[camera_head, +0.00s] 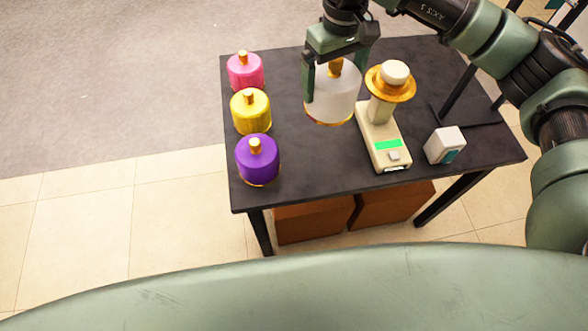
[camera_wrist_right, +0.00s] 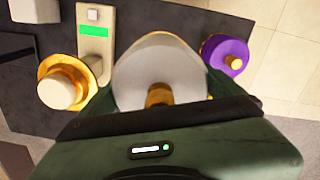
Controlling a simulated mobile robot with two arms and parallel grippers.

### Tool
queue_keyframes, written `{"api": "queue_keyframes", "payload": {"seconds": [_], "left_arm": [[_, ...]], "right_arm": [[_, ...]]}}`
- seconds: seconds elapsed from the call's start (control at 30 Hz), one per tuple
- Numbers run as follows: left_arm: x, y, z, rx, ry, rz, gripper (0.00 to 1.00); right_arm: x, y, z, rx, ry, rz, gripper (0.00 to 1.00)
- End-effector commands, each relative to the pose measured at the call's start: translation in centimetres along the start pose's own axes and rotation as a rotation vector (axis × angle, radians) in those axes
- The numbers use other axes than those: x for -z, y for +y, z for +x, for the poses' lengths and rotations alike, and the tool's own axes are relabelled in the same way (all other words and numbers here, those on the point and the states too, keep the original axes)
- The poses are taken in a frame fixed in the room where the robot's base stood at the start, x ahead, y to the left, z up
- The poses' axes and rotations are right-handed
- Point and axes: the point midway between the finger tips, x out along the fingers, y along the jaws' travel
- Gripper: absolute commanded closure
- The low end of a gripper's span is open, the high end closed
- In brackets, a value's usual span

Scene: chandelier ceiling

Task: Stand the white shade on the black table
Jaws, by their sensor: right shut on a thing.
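The white shade (camera_head: 332,98) has a gold neck on top and a gold rim below. My right gripper (camera_head: 338,72) is shut on the white shade from above, with a finger on each side. In the right wrist view the white shade (camera_wrist_right: 160,68) sits between the fingers of the right gripper (camera_wrist_right: 160,90). The shade is upright over the middle of the black table (camera_head: 300,165); I cannot tell whether its rim touches the top. My left gripper is not in view.
Pink (camera_head: 245,72), yellow (camera_head: 250,111) and purple (camera_head: 257,160) shades stand along the table's left side. A cream device with a gold dish (camera_head: 383,140) stands just right of the white shade. A small white box (camera_head: 445,145) is further right. Brown boxes (camera_head: 313,220) are under the table.

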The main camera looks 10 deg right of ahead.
Motion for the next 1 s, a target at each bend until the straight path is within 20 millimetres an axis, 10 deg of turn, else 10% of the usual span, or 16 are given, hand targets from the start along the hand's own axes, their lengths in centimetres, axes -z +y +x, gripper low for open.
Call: {"api": "queue_keyframes", "payload": {"seconds": [0.47,1.0], "left_arm": [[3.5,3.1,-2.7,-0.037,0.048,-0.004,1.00],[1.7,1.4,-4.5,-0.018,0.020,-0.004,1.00]], "right_arm": [[-0.2,0.0,9.6,0.001,-0.007,-0.034,0.55],[-0.1,0.0,18.1,0.001,-0.003,-0.034,0.55]]}}
